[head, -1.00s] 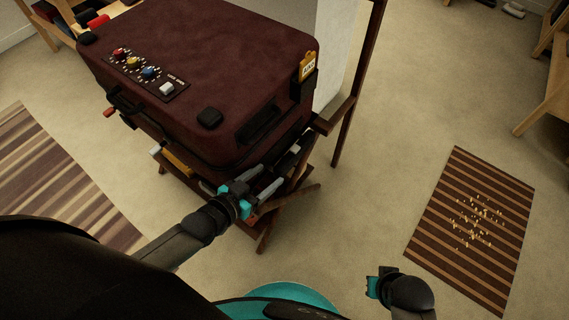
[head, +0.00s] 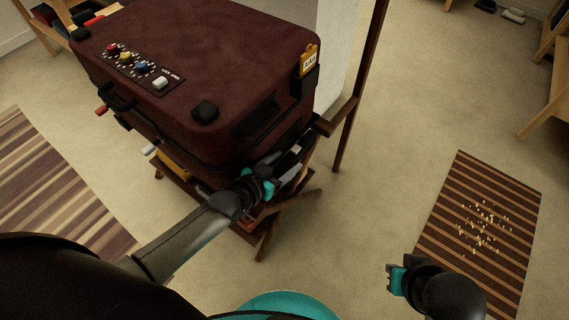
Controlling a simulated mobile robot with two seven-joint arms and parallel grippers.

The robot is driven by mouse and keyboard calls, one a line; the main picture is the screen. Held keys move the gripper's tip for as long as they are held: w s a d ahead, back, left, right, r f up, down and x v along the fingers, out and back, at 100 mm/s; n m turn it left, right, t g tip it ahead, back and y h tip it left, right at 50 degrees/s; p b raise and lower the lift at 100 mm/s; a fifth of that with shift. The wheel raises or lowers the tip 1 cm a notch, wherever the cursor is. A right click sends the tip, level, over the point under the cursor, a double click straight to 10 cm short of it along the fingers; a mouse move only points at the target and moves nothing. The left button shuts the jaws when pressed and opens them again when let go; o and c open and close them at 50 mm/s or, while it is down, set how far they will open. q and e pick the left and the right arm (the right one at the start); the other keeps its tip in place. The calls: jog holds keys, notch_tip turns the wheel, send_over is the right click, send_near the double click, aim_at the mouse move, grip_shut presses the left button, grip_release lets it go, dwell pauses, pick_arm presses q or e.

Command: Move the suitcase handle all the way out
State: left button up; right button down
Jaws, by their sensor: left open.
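The maroon suitcase (head: 215,60) lies flat on a wooden rack at upper left. A black recessed fitting (head: 258,122) shows along its near right end; I cannot tell whether this is the handle or how far any handle is out. My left gripper (head: 279,164) is open at the lower part of that end, under the suitcase's near right corner. Its fingers are small and dark here, and whether they touch anything is unclear. My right gripper (head: 394,279) is low at right, over bare floor and away from the suitcase; its jaws are too unclear to judge.
The wooden rack (head: 268,237) has crossed legs under the suitcase and a tall post (head: 361,85) to its right. A striped mat (head: 465,215) with scattered crumbs lies at right, and a striped rug (head: 50,180) at left. The floor between is clear.

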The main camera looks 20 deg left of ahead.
pick_arm(q)
jog(key=shift+c, duration=0.2)
grip_shut()
dwell(0.5)
dwell(0.8)
